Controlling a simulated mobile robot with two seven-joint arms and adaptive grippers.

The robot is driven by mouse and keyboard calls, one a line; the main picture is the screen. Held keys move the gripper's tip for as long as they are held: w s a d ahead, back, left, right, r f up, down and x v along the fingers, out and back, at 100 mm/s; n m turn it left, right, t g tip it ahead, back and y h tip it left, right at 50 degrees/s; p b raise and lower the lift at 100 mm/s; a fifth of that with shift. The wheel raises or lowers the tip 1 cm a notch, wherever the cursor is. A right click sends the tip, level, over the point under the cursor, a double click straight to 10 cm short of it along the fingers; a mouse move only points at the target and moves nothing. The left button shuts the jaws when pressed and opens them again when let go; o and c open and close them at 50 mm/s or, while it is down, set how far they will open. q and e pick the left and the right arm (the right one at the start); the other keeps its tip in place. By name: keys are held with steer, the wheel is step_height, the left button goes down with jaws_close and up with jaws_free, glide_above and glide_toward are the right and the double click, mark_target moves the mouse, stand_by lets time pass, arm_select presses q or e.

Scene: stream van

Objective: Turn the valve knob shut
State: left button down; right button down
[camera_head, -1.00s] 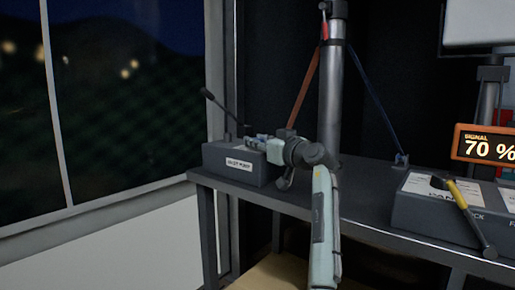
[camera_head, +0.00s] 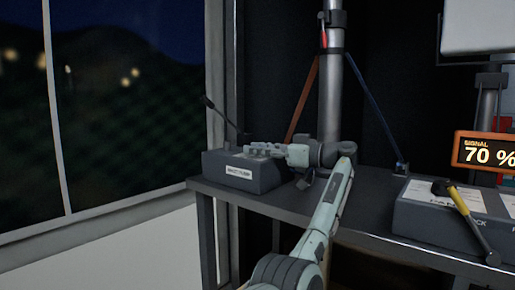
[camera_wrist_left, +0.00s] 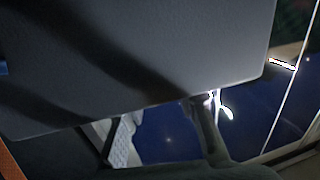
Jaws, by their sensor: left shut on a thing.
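A dark grey box with a white label (camera_head: 242,173) stands on the left end of the bench, with a thin black lever (camera_head: 222,114) rising at its back left. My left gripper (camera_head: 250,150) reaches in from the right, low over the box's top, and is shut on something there. The jaws hide what they hold; by its place it is likely the valve knob, which I cannot make out. A large grey surface, probably the box (camera_wrist_left: 150,60), fills the upper left wrist view, and the fingertips are not clear there. My right gripper is not in view.
A metal mast (camera_head: 331,100) with a red part near its top and slanting straps stands behind my arm. A window is at left.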

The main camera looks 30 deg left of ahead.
arm_select(q)
steer(key=shift+g, duration=0.4)
steer(key=c, duration=1.1)
jaws_free()
steer(key=shift+c, duration=0.2)
steer(key=w+d, duration=0.1)
steer(key=d, duration=1.1)
steer(key=shift+w, duration=0.25)
steer(key=shift+a, duration=0.1)
